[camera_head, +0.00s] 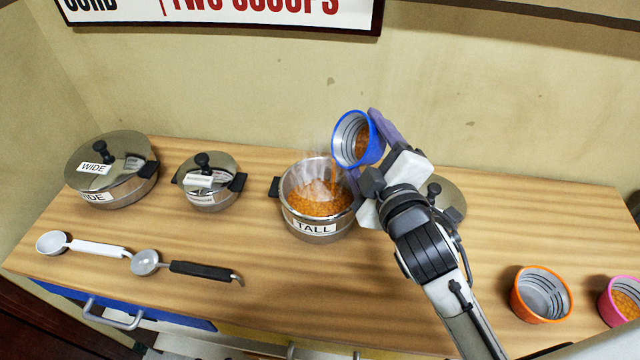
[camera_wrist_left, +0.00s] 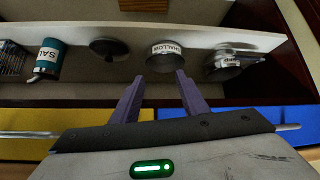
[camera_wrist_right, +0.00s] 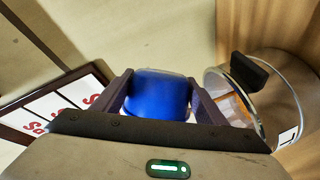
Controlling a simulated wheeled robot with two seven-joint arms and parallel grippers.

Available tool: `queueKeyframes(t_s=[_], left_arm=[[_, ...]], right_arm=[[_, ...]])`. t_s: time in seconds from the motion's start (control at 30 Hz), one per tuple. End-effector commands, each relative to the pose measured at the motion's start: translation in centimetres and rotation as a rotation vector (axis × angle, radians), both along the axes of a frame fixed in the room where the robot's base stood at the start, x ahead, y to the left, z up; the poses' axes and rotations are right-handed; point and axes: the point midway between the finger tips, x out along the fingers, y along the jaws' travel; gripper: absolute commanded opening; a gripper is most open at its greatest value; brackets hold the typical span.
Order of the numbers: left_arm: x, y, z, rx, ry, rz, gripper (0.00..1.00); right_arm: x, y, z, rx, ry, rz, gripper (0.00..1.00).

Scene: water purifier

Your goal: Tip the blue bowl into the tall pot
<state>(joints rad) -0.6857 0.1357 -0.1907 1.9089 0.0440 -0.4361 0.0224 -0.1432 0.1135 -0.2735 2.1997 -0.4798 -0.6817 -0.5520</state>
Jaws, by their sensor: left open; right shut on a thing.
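The blue bowl (camera_head: 358,141) is tilted steeply to the left above the tall pot (camera_head: 318,227), and orange grains fall from its rim into the pot. Some orange grains still show inside the bowl. The pot is open, labelled TALL, and holds orange grains under pale steam. My right gripper (camera_head: 377,150) is shut on the blue bowl's side; the right wrist view also shows the bowl (camera_wrist_right: 157,95) between the fingers, with the pot (camera_wrist_right: 265,90) to the right. My left gripper (camera_wrist_left: 158,78) shows only in its wrist view, open and empty.
A lid (camera_head: 447,196) lies right of the pot, partly behind my right arm. A lidded WIDE pot (camera_head: 118,195), a smaller lidded pot (camera_head: 210,197) and two scoops (camera_head: 145,262) are left. An orange bowl (camera_head: 540,294) and a pink bowl (camera_head: 622,300) stand at the right.

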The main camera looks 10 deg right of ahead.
Motion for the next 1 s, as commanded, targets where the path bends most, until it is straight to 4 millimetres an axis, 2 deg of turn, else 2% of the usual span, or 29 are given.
queueKeyframes(t_s=[1.0], left_arm=[[-0.1,0.0,-1.3,0.000,0.001,0.000,0.40]], right_arm=[[0.0,0.3,0.1,-0.112,-0.019,0.000,0.41]])
